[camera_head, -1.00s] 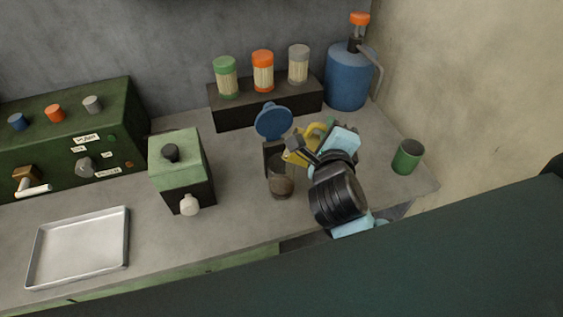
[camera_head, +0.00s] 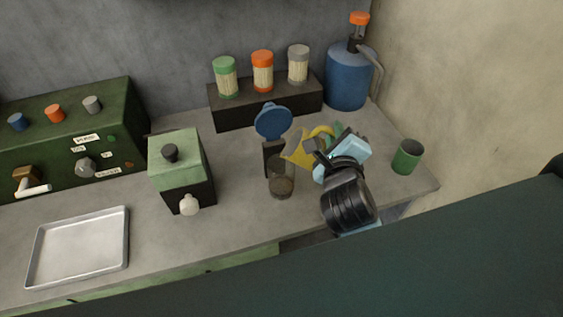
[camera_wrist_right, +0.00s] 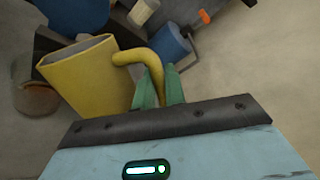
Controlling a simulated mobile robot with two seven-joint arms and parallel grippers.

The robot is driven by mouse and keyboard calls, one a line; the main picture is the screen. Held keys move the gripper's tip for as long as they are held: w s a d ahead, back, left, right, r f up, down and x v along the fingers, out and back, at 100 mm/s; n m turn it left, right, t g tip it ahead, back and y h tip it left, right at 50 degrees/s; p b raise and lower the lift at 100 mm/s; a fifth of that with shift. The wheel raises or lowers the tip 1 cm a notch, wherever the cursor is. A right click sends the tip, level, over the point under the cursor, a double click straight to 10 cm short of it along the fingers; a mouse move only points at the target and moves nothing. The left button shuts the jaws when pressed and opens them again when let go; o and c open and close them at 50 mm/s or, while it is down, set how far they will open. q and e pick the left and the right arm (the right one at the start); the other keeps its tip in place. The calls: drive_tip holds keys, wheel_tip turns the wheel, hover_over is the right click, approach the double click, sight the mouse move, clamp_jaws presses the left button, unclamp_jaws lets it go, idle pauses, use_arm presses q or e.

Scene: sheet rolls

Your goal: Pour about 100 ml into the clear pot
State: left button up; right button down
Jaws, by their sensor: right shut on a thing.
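The clear pot (camera_head: 281,183) stands on the counter in front of a dark post with a round blue top (camera_head: 273,121). It has dark brown contents low inside; it also shows at the left edge of the right wrist view (camera_wrist_right: 36,98). A yellow jug (camera_head: 297,152) is just above and to the right of the pot, tilted in the head view. My right gripper (camera_wrist_right: 158,88) is shut on its curved handle, with green fingers either side. My left gripper is not in view.
A green cup (camera_head: 407,157) stands at the right counter edge. A blue jug with an orange cap (camera_head: 348,78) and a dark rack (camera_head: 265,105) of several capped jars are behind. A green-black box (camera_head: 181,172) and metal tray (camera_head: 78,248) are left.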

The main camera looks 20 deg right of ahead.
drive_tip(key=shift+s+d+m, duration=0.1)
drive_tip(key=shift+d+m, duration=0.1)
drive_tip(key=shift+m, duration=0.1)
idle(0.7)
